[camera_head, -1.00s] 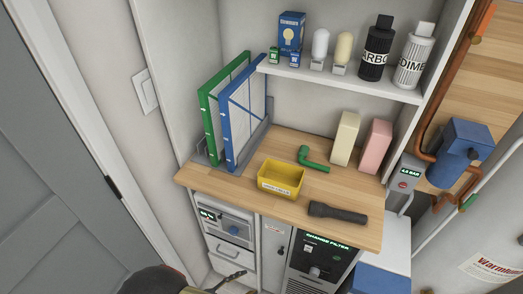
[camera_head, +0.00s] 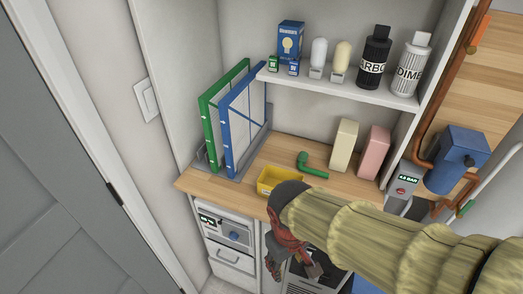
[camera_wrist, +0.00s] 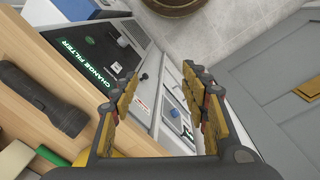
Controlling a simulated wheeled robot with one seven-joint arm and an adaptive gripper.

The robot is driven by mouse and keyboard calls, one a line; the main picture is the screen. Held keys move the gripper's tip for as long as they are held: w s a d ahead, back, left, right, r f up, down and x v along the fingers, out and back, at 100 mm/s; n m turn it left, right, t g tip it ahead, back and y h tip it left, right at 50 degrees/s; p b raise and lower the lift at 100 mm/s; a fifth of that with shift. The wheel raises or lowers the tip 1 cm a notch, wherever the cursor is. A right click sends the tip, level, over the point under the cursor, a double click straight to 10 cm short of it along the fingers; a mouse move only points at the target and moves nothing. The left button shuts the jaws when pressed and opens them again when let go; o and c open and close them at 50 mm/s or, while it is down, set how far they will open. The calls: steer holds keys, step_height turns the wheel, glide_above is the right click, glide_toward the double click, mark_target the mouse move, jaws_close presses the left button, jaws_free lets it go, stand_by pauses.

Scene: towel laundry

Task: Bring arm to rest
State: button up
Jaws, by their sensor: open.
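My gripper (camera_head: 294,270) hangs in front of the wooden counter in the head view, with my arm in a tan ribbed sleeve reaching in from the right. In the wrist view my gripper (camera_wrist: 165,105) is open, its two fingers well apart with nothing between them. The fingers point toward the cabinet fronts below the counter. My arm covers part of the yellow bin (camera_head: 268,181) and the right front of the counter in the head view.
The wooden counter (camera_head: 215,188) holds green and blue framed filters (camera_head: 240,130), a green elbow pipe (camera_head: 312,167) and two upright blocks. A black flashlight (camera_wrist: 42,98) shows in the wrist view. A shelf with bottles is above. A grey door (camera_head: 50,190) stands left.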

steer(key=d+r+m+t, duration=0.5)
steer(key=d+r+m, duration=0.1)
steer(key=d+r, duration=0.6)
steer(key=shift+s+d+r+y+p, duration=0.3)
steer(key=shift+s+r+p, duration=0.1)
steer(key=shift+r, duration=0.45)
steer(key=shift+c, duration=0.4)
